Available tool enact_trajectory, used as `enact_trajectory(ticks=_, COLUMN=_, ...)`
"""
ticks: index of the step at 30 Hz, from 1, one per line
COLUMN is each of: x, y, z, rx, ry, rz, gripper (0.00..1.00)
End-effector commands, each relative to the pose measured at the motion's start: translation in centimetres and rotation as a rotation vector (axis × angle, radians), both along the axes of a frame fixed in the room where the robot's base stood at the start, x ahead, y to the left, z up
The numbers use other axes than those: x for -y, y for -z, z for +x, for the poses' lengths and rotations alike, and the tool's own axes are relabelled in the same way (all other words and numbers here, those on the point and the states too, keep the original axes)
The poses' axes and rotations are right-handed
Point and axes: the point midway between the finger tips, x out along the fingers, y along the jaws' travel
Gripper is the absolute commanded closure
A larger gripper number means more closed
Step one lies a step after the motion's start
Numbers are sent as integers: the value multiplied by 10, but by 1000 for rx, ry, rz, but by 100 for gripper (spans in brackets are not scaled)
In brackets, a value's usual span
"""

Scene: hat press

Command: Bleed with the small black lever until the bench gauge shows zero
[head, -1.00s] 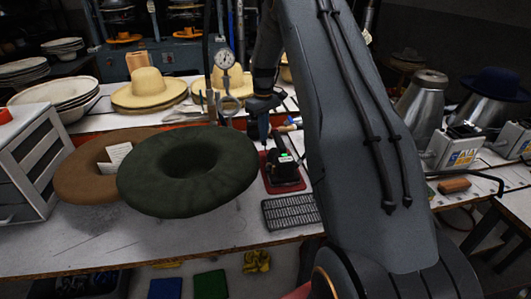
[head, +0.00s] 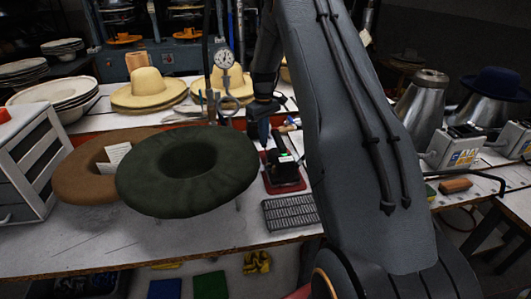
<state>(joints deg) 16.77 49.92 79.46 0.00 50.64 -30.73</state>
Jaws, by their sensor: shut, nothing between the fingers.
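The round white bench gauge (head: 224,58) stands on a thin stand at the middle of the bench. Its needle is too small to read. A metal ring-shaped fitting (head: 229,104) sits below it. My gripper (head: 265,140) points down to the right of the gauge stand, shut and empty, near a black device on a red base (head: 284,174). I cannot tell whether its tips touch anything. I cannot pick out the small black lever; it is too small or hidden by my arm.
A dark green hat (head: 185,172) and a brown hat (head: 82,176) stand at the front left. A black slotted mat (head: 290,212) lies at the front edge. Straw hats (head: 148,90) stand behind. Metal cones (head: 423,98) stand at right.

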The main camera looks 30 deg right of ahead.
Motion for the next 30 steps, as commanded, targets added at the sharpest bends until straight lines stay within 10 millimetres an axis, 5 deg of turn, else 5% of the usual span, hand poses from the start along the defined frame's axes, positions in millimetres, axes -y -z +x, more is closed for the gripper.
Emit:
enact_trajectory(ticks=8, x=0, y=-4, z=0, rx=1, ry=0, rz=0, gripper=100)
enact_trajectory(ticks=30, x=0, y=-57, z=0, rx=1, ry=0, rz=-1, gripper=100)
